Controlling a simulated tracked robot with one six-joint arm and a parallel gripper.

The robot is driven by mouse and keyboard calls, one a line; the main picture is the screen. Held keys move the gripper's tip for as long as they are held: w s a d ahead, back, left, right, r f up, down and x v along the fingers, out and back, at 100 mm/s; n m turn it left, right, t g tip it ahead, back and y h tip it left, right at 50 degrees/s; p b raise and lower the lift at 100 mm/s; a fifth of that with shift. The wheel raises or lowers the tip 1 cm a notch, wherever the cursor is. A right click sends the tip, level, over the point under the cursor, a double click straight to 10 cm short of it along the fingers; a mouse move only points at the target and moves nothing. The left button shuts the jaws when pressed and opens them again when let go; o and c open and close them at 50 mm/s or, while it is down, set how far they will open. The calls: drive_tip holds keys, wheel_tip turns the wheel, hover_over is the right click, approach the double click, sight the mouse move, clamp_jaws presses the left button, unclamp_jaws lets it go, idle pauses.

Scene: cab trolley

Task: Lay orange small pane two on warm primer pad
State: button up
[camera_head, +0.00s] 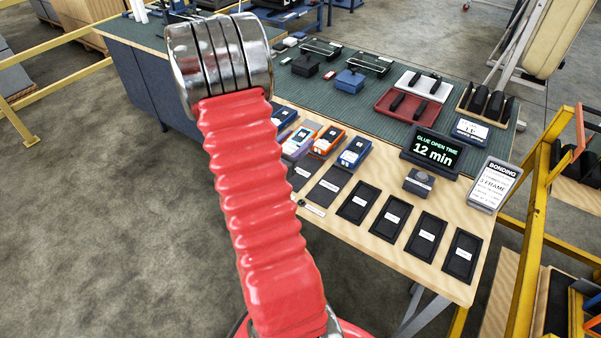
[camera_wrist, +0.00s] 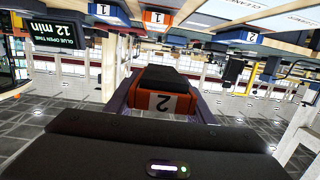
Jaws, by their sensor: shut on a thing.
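An orange block marked 2, the orange small pane two (camera_wrist: 170,103), has a dark top piece and sits between the purple-grey fingers of my gripper (camera_wrist: 160,100) in the wrist view, which looks upside down. The gripper is shut on it. In the head view my red arm covers most of the gripper. Flat dark pads (camera_head: 327,187) with white labels lie on the wooden table strip. The labels are too small to read, so I cannot tell which is the warm primer pad.
An orange pane marked 1 (camera_wrist: 157,18) and blue panes (camera_head: 355,152) stand near the pads. Black labelled trays (camera_head: 390,216) line the front edge. A glue-time display (camera_head: 434,151), a small dark block (camera_head: 419,182) and a bonding sign (camera_head: 494,184) stand to the right.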

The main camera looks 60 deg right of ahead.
drive_tip(key=shift+s+d+g, duration=0.15)
drive_tip(key=shift+s+g, duration=0.15)
drive_tip(key=shift+s, duration=0.5)
hover_over(301, 172)
drive_tip(key=shift+f, duration=2.95)
drive_tip(key=shift+f, duration=2.05)
drive_tip(key=shift+f, duration=0.1)
drive_tip(key=o, duration=1.3)
